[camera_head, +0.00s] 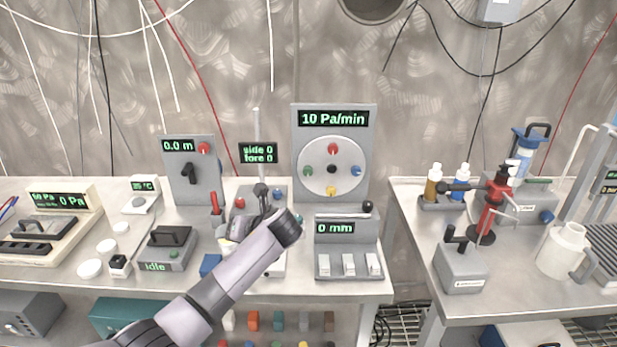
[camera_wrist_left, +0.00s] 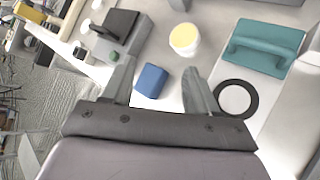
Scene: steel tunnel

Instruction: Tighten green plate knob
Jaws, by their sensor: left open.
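The green plate knob (camera_head: 308,171) is on the left side of the round plate (camera_head: 333,181) on an upright grey panel reading "10 Pa/min". Red, yellow, blue and black knobs share the plate. My left arm reaches over the left table, and its gripper is partly hidden behind the wrist in the head view. In the left wrist view my left gripper (camera_wrist_left: 158,70) is open, fingers apart, pointing down at the table. A blue block (camera_wrist_left: 151,81) shows between the fingers, below them and not visibly held. The gripper is well left of and below the green knob. My right gripper is not in view.
A grey box reading "0 mm" (camera_head: 347,228) with white switches stands below the plate. A panel reading "0.0 m" (camera_head: 190,185) stands left. The wrist view shows a yellow-topped jar (camera_wrist_left: 184,37) and a teal handled piece (camera_wrist_left: 262,47). A gap separates the right table (camera_head: 525,304).

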